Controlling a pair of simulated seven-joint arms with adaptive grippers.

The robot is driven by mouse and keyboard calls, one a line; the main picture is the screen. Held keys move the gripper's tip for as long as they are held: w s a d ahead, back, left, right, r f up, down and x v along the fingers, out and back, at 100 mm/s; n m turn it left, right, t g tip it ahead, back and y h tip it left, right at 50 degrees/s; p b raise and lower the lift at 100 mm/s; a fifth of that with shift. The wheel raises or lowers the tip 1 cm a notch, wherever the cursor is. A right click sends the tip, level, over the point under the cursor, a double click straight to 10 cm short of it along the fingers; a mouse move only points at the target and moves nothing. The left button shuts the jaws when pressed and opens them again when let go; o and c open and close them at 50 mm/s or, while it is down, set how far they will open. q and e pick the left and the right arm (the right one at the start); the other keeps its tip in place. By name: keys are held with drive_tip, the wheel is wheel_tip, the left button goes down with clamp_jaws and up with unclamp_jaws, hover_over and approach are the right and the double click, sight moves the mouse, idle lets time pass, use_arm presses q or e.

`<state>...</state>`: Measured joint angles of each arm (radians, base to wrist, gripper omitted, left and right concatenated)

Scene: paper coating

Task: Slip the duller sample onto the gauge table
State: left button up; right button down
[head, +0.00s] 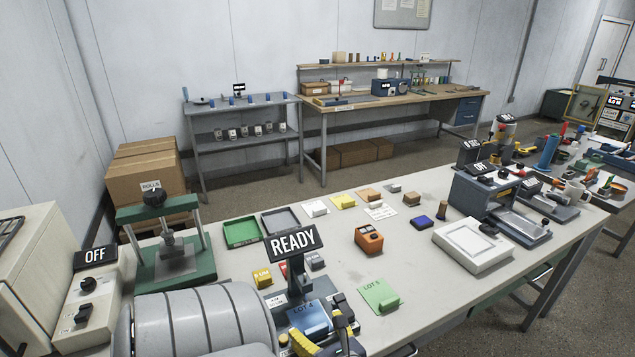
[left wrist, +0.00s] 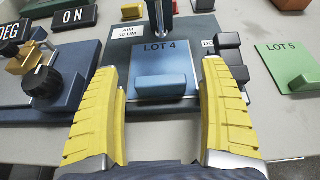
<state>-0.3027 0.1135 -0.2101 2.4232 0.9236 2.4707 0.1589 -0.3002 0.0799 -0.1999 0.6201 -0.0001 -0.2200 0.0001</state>
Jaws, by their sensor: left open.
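The blue LOT 4 sample (head: 308,314), a glossy-looking card with a raised grip block, lies on the dark gauge base under the READY sign (head: 294,241). It also shows in the left wrist view (left wrist: 172,60), below the dark probe (left wrist: 160,15). The green LOT 5 sample (head: 377,292), which looks flatter in sheen, lies on the bench to the right; part of it shows in the left wrist view (left wrist: 290,65). My left gripper (head: 323,332) is open and empty, its yellow fingers on either side of LOT 4's near end (left wrist: 160,72). My right gripper is out of view.
An AIM 50 UM label (left wrist: 130,32) sits beside the probe. An orange block (head: 369,239) and a white framed box (head: 473,245) stand farther back. A green-based press (head: 158,250) is at left. Bench around LOT 5 is clear.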

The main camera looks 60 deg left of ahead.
use_arm(q)
drive_tip(key=shift+d, duration=0.1)
drive_tip(key=shift+v, duration=3.7)
drive_tip(key=shift+r, duration=0.1)
